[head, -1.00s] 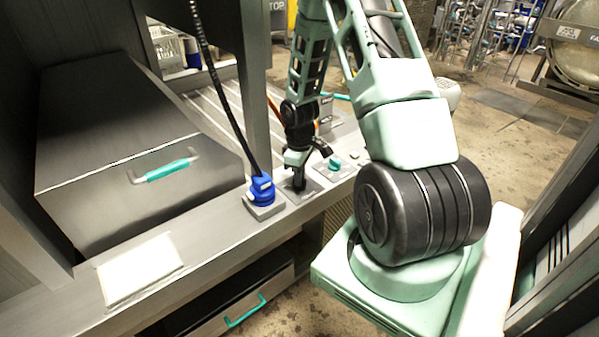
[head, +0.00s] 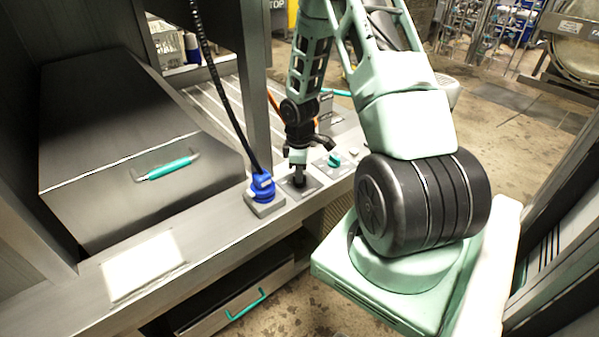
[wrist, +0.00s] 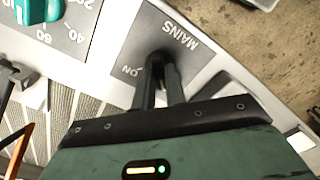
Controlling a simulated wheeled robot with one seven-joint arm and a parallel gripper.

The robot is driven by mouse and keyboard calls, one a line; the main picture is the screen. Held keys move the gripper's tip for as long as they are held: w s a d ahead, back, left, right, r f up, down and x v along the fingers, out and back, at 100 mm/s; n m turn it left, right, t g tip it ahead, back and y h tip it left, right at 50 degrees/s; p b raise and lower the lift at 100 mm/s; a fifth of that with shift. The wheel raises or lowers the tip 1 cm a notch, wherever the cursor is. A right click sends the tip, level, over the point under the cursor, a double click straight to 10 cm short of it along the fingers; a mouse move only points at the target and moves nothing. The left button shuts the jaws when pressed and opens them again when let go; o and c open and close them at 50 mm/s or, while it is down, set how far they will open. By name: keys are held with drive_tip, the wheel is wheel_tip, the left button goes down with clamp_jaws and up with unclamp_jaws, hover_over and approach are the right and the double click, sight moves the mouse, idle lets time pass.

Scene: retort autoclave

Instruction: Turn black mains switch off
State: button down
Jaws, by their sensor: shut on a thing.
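The black mains switch (wrist: 158,57) sits on a grey plate marked MAINS and ON in the wrist view. My gripper (wrist: 160,80) is shut on the switch, with one finger on each side of it. The fingers hide much of the knob, so I cannot tell exactly which way it points. In the head view, my gripper (head: 300,178) reaches down onto the switch plate (head: 311,190) on the steel ledge; the switch itself is mostly hidden there.
A blue plug (head: 262,187) with a black cable stands just left of the switch. A teal knob (head: 334,160) is just right of it; it also shows in the wrist view (wrist: 38,10). A steel post (head: 255,80) rises behind. A white sheet (head: 143,266) lies on the ledge.

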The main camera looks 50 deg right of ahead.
drive_tip(key=c, duration=1.4)
unclamp_jaws()
drive_tip(key=shift+c, duration=0.2)
wheel_tip(320, 180, up, 18)
drive_tip(key=shift+f, duration=0.25)
drive_tip(key=a+r+n, duration=0.1)
drive_tip(key=a+r, duration=0.1)
drive_tip(key=a, duration=1)
drive_tip(key=a+r, duration=0.2)
drive_tip(key=a, duration=1)
drive_tip(key=s+a+r, duration=0.2)
drive_tip(key=s+a, duration=1.4)
drive_tip(key=s, duration=0.1)
drive_tip(key=shift+s+a+y, duration=0.2)
drive_tip(key=shift+s+y, duration=0.05)
drive_tip(key=shift+y, duration=0.05)
